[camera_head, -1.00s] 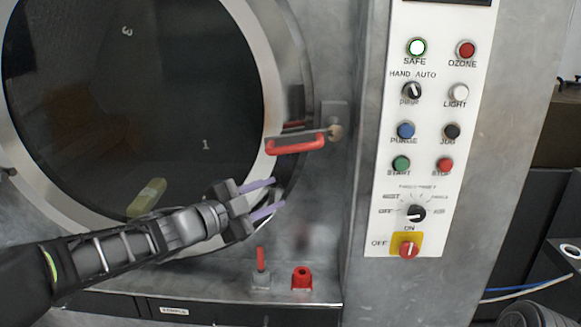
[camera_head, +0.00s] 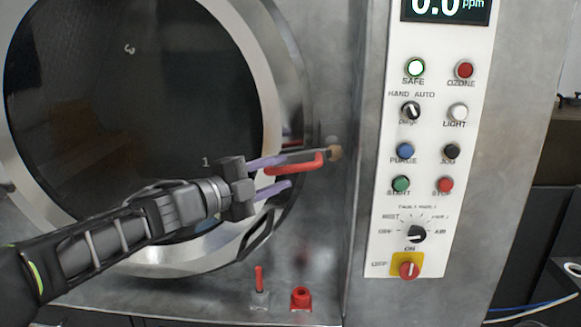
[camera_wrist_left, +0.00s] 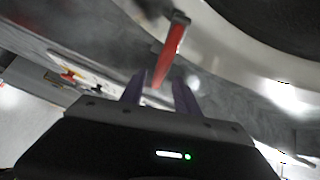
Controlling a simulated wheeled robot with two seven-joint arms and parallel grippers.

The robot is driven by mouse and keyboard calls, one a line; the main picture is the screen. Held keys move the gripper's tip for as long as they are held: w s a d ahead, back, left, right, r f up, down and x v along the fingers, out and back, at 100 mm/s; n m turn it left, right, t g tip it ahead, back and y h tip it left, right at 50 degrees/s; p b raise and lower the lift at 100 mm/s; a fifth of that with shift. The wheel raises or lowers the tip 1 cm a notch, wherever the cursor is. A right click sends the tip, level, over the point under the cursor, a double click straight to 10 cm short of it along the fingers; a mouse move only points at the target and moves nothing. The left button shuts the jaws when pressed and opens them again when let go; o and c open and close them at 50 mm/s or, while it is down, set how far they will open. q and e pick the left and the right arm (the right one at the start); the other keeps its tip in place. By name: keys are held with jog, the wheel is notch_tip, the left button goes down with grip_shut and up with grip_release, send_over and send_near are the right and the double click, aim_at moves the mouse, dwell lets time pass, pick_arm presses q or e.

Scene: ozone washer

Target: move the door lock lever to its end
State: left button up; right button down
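The door lock lever (camera_head: 302,166) has a red grip and sits at the right edge of the round door, joined to a brass-coloured pivot (camera_head: 335,152). It points left from the pivot. My left gripper (camera_head: 287,172) is open, its purple fingers pointing right at the lever. The lever's free end lies between or just in front of the fingertips; contact cannot be told. In the left wrist view, the red grip (camera_wrist_left: 171,52) reaches down towards the gap between the open fingers (camera_wrist_left: 160,82). My right gripper is not in view.
The round glass door (camera_head: 130,110) with its metal rim fills the left. A white control panel (camera_head: 428,130) with buttons and knobs stands to the right. Below the lever are a small red stick switch (camera_head: 259,282) and a red button (camera_head: 301,298).

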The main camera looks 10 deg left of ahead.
aim_at(287, 170)
pick_arm(q)
jog(key=x, duration=0.4)
grip_shut()
dwell(0.4)
dwell(1.0)
